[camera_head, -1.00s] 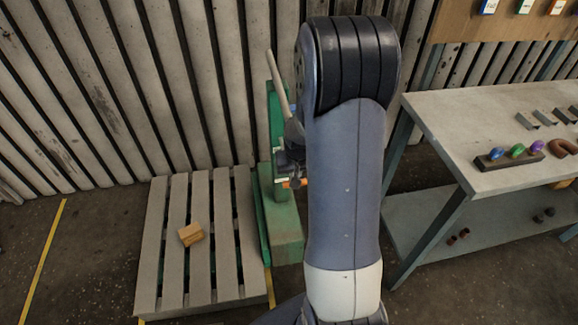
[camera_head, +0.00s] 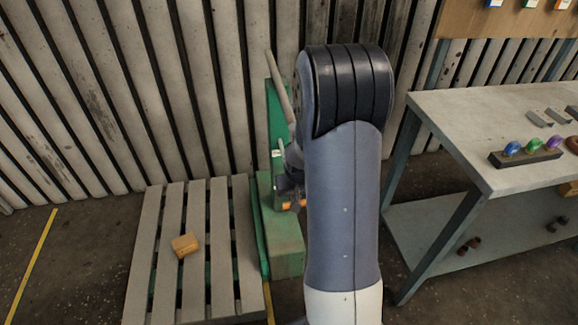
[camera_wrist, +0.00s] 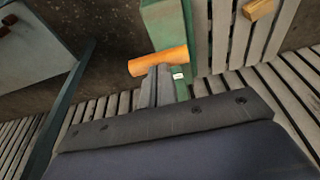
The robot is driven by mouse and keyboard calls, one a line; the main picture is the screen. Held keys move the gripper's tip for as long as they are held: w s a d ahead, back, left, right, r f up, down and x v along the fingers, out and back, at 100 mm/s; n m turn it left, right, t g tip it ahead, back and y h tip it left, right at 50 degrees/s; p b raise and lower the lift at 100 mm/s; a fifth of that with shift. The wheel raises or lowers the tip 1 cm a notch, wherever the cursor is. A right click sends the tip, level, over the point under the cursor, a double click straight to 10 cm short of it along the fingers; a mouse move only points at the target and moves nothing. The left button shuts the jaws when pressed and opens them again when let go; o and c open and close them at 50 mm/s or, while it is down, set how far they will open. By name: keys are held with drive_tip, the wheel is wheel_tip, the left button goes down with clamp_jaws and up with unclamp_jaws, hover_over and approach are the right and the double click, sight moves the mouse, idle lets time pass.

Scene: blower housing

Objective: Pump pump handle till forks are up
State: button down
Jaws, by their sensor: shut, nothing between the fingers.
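The green fork lift (camera_head: 285,249) stands against the right side of the wooden pallet (camera_head: 139,270). Its pump handle has an orange grip (camera_head: 287,206), partly hidden by my arm in the head view. The grip (camera_wrist: 158,61) shows whole in the wrist view, lying crosswise. My gripper (camera_wrist: 157,72) is shut and empty, with its grey fingertips right at the grip's side, overlapping its edge in the picture; I cannot tell whether they touch. In the head view my gripper (camera_head: 288,182) is small and dark beside the green mast. Green strips between the pallet slats look like the forks; their height is unclear.
A small wooden block (camera_head: 185,245) lies on the pallet. A grey workbench (camera_head: 455,125) with a lower shelf stands at the right. A slatted wall (camera_head: 150,90) closes off the back. Bare floor shows left of the pallet and between lift and bench.

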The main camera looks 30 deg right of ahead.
drive_tip(key=w+p+v, duration=0.2)
drive_tip(key=p+v, duration=0.4)
drive_tip(key=v, duration=0.4)
drive_tip(key=shift+d+r, duration=0.3)
drive_tip(key=shift+d, duration=0.1)
drive_tip(key=shift+w+f, duration=0.1)
drive_tip(key=s+b+x, duration=0.1)
drive_tip(key=b+x, duration=0.2)
drive_tip(key=x, duration=0.1)
drive_tip(key=b+x, duration=0.3)
drive_tip(key=x, duration=0.1)
drive_tip(key=s+b+x, duration=0.1)
drive_tip(key=b+x, duration=0.3)
drive_tip(key=shift+s+a+f, duration=0.3)
drive_tip(key=shift+a, duration=0.15)
drive_tip(key=w+p+v, duration=0.2)
drive_tip(key=p+v, duration=0.7)
drive_tip(key=v, duration=0.3)
drive_tip(key=shift+w+d+r, duration=0.3)
drive_tip(key=shift+d+r, duration=0.1)
drive_tip(key=shift+r, duration=0.05)
